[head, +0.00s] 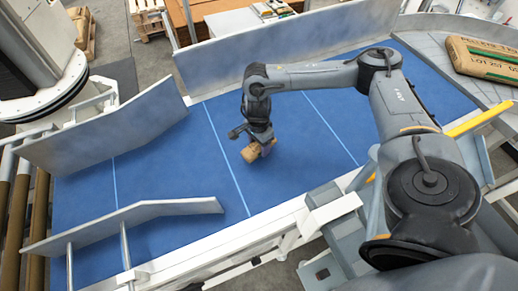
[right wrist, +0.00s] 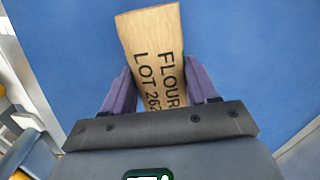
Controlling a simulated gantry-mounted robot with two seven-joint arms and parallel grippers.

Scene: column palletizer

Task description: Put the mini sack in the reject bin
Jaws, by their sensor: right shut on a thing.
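The mini sack (head: 251,153) is a small tan block-like sack at the tip of my right arm, over the blue belt in the head view. In the right wrist view the mini sack (right wrist: 152,58) shows black print reading "FLOUR" and "LOT 26". My right gripper (right wrist: 160,85) has its purple fingers on both sides of it and is shut on it. In the head view the right gripper (head: 262,145) points down at the belt; whether the sack touches the belt is hard to tell. My left gripper is not in view. I cannot identify a reject bin.
The blue belt (head: 190,160) is otherwise clear, with thin light lines across it. Grey guide walls (head: 280,45) and a slanted guide (head: 150,213) border it. A larger brown sack (head: 482,60) lies on the grey roller section at the right. Pallets (head: 150,20) stand behind.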

